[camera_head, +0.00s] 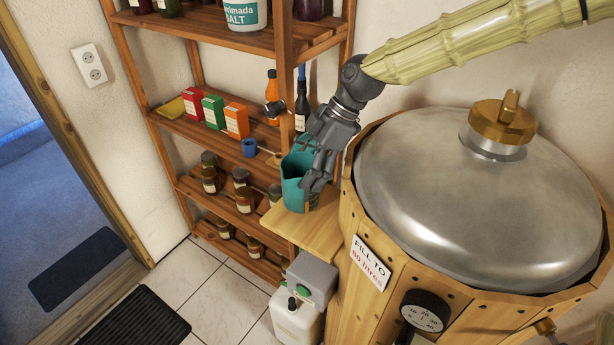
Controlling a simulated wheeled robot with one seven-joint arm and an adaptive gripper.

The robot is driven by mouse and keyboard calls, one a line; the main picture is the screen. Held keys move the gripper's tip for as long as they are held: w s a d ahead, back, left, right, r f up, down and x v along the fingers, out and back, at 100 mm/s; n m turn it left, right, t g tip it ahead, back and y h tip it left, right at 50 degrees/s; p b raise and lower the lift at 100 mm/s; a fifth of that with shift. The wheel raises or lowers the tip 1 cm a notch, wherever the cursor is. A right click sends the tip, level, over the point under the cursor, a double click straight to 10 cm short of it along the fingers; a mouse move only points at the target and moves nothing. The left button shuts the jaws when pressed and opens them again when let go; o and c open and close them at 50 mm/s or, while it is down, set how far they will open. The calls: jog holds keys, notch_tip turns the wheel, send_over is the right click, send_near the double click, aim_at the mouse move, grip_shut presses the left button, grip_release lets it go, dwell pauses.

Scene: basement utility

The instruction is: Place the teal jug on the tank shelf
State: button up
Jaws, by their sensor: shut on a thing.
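The teal jug (293,178) is upright, just left of the wooden tank, over or on the small tank shelf (305,237). I cannot tell whether its base touches the shelf. My gripper (312,188) reaches down from the upper right and is shut on the jug at its right side. The gripper's fingers hide part of the jug's right side. The tank shelf is a light wooden board on the tank's left side, with its front part bare.
The wooden tank with its domed metal lid (440,190) fills the right. A wooden rack (290,90) with boxes, bottles and jars stands close behind the jug. A white canister (296,320) with a grey box stands below the shelf.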

notch_tip(320, 180, down, 3)
jog(key=shift+f+p, duration=0.1)
jog(key=shift+p, duration=0.65)
jog(key=shift+f, duration=0.1)
jog(key=shift+f, duration=0.15)
jog(key=o, duration=1.4)
jog(key=shift+s, duration=0.1)
jog(key=b+v, duration=0.3)
jog(key=v, duration=0.9)
